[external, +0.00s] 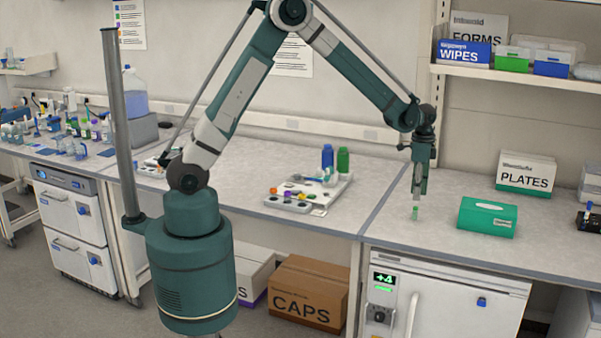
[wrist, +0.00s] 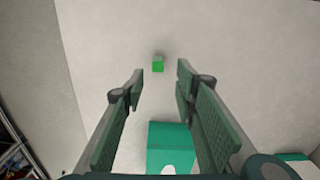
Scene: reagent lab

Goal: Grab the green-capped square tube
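The green-capped square tube (external: 415,213) stands on the right-hand bench, small and pale green in the external view. The tube's lower part is hard to make out.
A green box (external: 487,218) lies right of the tube and also shows in the wrist view (wrist: 168,137). A PLATES box (external: 525,174) stands farther back. A white tray (external: 335,190) with bottles is on the left bench. Bench around the tube is clear.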

